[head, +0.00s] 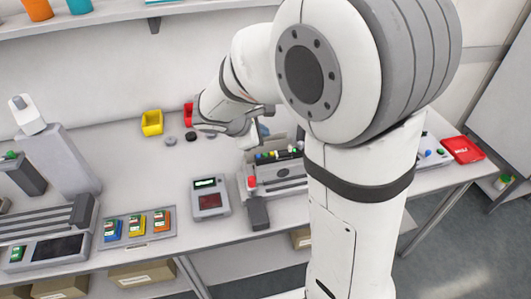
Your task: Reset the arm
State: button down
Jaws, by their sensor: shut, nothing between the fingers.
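My white and grey arm rises large in the foreground of the head view and bends over the workbench (150,170). My gripper (254,140) is small in the picture, above the bench just behind the grey feeder trolley unit (280,176). It is shut with nothing held. Its fingertips are partly lost against the pale parts behind them.
A yellow bin (152,122) and a red bin (189,114) stand at the back, with small dark discs in front. A grey device with a display (210,199) and a tray of coloured modules (137,228) sit near the front edge. A red tray (462,149) is far right.

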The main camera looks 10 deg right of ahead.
dwell(0.4)
jog(key=s+r+m+g+y, duration=0.1)
jog(key=s+r+m+y, duration=0.1)
jog(key=s+m, duration=0.6)
jog(key=s+d+r+m+g+y, duration=0.1)
jog(key=s+m+y, duration=0.4)
jog(key=s, duration=0.8)
jog(key=m, duration=0.3)
jog(key=shift+r, duration=0.4)
jog(key=shift+d, duration=0.1)
